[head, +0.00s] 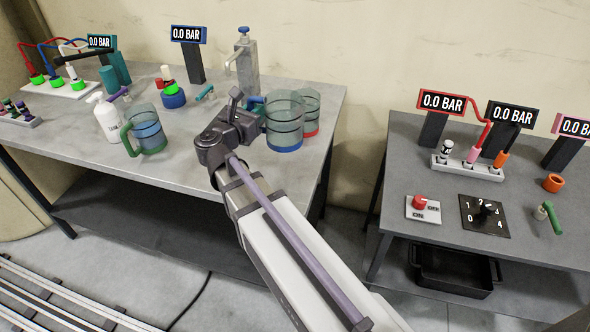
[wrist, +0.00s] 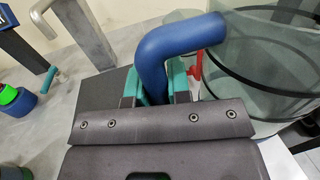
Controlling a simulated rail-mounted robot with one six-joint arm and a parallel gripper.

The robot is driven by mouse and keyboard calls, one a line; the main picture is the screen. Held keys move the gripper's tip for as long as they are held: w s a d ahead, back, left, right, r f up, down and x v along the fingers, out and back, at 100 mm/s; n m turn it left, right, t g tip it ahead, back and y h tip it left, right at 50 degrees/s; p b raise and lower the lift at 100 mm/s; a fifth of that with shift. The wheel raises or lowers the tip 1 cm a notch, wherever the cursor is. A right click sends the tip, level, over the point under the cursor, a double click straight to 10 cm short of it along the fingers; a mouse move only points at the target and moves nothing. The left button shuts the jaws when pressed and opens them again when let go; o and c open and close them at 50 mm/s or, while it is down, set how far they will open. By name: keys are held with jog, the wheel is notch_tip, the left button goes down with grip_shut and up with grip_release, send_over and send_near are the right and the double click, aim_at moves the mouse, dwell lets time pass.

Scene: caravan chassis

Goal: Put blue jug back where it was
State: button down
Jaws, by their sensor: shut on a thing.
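The blue jug (head: 284,122) is a clear, ringed jug with a blue base, near the right end of the left table in the head view. Its thick blue handle (wrist: 170,52) fills the middle of the wrist view, with the clear body to the right. My gripper (head: 255,103) is at the jug's left side. In the wrist view its teal fingers (wrist: 155,90) are shut on the handle. The jug looks upright. I cannot tell whether its base touches the tabletop.
A clear jug with a red base (head: 311,112) stands close behind it. A green-handled jug (head: 150,128) and a white bottle (head: 107,119) stand to the left. A grey tap post (head: 247,65) and a gauge (head: 188,36) stand behind. Bare tabletop lies left of my gripper.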

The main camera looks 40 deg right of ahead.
notch_tip(320, 180, down, 10)
jog(key=b, duration=1)
jog(key=shift+w+a+f, duration=0.1)
jog(key=shift+f, duration=0.15)
jog(key=c, duration=1.1)
grip_release()
jog(key=shift+r, duration=0.1)
jog(key=shift+r, duration=0.25)
jog(key=v, duration=1.2)
jog(key=shift+f, duration=0.1)
